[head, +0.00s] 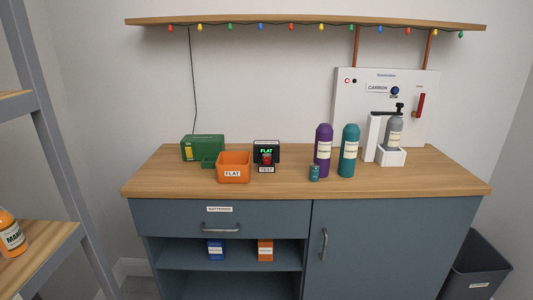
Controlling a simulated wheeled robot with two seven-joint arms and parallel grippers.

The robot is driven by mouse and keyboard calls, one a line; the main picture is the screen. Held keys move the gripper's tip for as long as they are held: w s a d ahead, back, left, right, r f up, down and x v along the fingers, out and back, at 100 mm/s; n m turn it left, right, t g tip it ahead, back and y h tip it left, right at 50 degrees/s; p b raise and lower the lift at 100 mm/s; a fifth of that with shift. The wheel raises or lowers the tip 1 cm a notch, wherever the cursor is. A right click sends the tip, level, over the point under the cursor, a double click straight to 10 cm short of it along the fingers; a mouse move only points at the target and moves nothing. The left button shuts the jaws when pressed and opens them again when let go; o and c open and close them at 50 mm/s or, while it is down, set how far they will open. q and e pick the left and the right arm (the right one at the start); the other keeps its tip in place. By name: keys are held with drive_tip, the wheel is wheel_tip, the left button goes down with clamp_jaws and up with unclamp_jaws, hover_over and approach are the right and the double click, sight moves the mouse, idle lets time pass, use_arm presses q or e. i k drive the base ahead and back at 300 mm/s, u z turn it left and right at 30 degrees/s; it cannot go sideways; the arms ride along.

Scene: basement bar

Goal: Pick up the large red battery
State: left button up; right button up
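A small red item (267,159) sits at the front of a dark tester (262,147) on the wooden counter. It may be the large red battery, but it is too small here to tell its shape or markings. The tester's screen shows FLAT in green letters, and a TEST label (266,170) is below the red item. An orange bin (234,166) labelled FLAT stands just left of the tester. Neither of my grippers is in view.
On the counter (400,180) stand a green box (203,148), a short teal canister (314,173), purple (323,150) and teal (348,150) bottles, and a carbonator (388,110) with a grey bottle. A shelf rack (55,140) is at left, a bin (478,266) at right.

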sight(265, 157)
drive_tip(key=u, duration=2.2)
drive_tip(key=k, duration=1.15)
drive_tip(key=z, duration=1.15)
drive_tip(key=i, duration=0.5)
